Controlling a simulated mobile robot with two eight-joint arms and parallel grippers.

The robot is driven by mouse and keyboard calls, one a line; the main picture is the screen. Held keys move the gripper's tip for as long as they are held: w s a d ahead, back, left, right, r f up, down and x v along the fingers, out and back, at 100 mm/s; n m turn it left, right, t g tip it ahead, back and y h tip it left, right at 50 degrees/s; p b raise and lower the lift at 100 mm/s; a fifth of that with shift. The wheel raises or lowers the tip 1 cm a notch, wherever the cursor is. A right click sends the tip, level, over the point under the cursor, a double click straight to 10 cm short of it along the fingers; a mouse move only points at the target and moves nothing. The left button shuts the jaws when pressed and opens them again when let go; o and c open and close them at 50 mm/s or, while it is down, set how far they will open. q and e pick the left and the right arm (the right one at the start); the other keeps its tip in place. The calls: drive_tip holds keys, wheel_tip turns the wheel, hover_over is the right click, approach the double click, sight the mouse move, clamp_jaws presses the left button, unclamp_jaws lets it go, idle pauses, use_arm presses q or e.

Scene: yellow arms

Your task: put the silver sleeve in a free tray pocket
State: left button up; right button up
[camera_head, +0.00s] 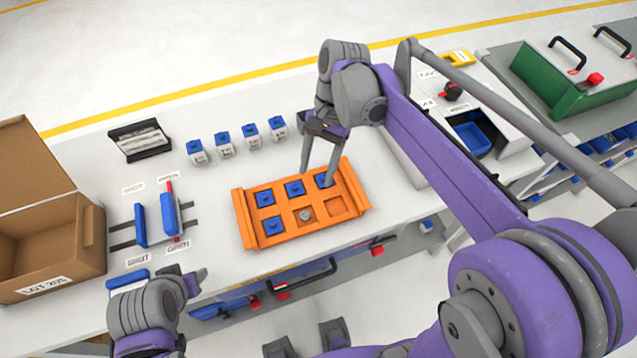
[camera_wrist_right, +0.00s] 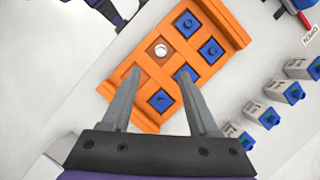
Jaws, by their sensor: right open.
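The orange tray (camera_head: 246,222) lies on the white bench with two rows of pockets; it also shows in the wrist view (camera_wrist_right: 233,25). The silver sleeve (camera_head: 305,214) shows as a small round silver piece in the near row's middle pocket, and in the wrist view (camera_wrist_right: 160,49). Blue pieces (camera_head: 264,197) fill the far row and the near row's left pocket. The near row's right pocket (camera_head: 336,206) looks empty. My right gripper (camera_head: 317,177) is open and empty over the tray's right part, fingers pointing down (camera_wrist_right: 159,77). My left gripper (camera_head: 188,279) is low at left; its jaws are unclear.
Several small white blocks with blue tops (camera_head: 223,142) stand behind the tray. An open cardboard box (camera_head: 50,250) stands far left. A white unit with a blue bin (camera_head: 473,138) is right.

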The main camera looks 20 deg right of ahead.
drive_tip(key=s+d+f+n+t+h, duration=0.1)
drive_tip(key=s+f+n+t, duration=0.1)
drive_tip(key=s+n, duration=0.1)
drive_tip(key=s+d+f+n+t+h, duration=0.1)
drive_tip(key=s+f+n+t, duration=0.2)
drive_tip(key=s, duration=0.1)
drive_tip(key=s+d+f+n+t+h, duration=0.1)
drive_tip(key=s+d+f+n+t, duration=0.1)
drive_tip(key=s+f+n, duration=0.1)
drive_tip(key=shift+s+t, duration=0.3)
drive_tip(key=shift+s, duration=0.15)
drive_tip(key=shift+s+d+f+n+t, duration=0.2)
drive_tip(key=shift+f+n+t, duration=0.1)
drive_tip(key=shift+n, duration=0.1)
use_arm(q)
drive_tip(key=shift+r, duration=0.2)
use_arm(e)
drive_tip(key=shift+r, duration=0.2)
drive_tip(key=shift+w, duration=0.1)
